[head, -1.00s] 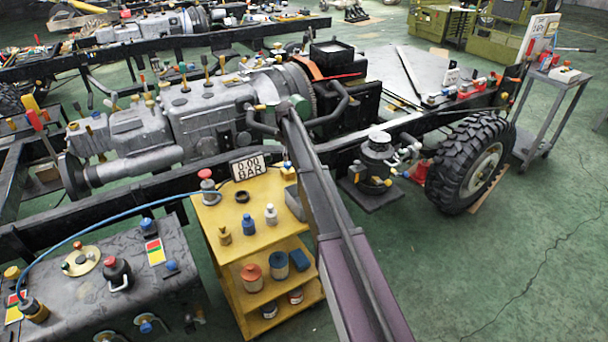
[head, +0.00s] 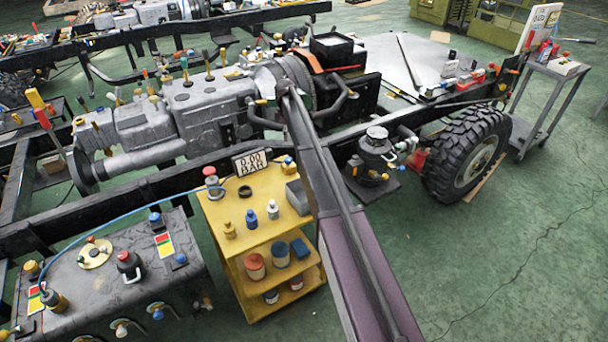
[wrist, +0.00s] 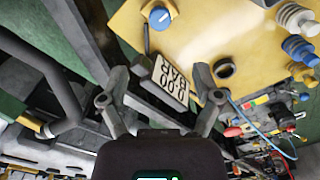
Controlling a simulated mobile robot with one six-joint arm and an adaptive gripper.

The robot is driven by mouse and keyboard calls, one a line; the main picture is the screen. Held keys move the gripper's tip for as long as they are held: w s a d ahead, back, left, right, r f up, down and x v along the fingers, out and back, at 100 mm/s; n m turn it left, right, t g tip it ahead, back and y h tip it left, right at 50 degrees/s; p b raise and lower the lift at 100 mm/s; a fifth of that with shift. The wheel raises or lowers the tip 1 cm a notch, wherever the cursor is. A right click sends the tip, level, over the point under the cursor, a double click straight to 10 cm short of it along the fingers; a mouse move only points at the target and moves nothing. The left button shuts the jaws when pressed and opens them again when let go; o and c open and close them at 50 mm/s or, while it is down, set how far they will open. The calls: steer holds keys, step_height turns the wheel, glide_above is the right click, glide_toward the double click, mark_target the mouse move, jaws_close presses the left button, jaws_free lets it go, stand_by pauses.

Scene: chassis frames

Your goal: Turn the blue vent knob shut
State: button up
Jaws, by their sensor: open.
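In the head view my arm covers my gripper, and I cannot clearly make out this knob. Other blue knobs (head: 155,217) sit on the dark tank (head: 110,285).
The yellow cart (head: 240,243) carries a red-topped fitting (head: 212,181), small bottles and a grey box (head: 299,197). A blue hose (head: 120,216) runs from the tank to the cart. A chassis rail with a gearbox (head: 205,110) lies behind. Green floor (head: 520,240) is clear at right.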

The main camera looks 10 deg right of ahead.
steer(key=s+r+m+p, duration=0.2)
steer(key=s+m, duration=0.7)
steer(key=s, duration=2.1)
steer(key=shift+s+r, duration=0.15)
steer(key=shift+r, duration=0.25)
steer(key=shift+s, duration=0.1)
steer(key=s+m, duration=0.4)
steer(key=s, duration=1.1)
steer(key=shift+a+m, duration=0.15)
steer(key=shift+m, duration=0.25)
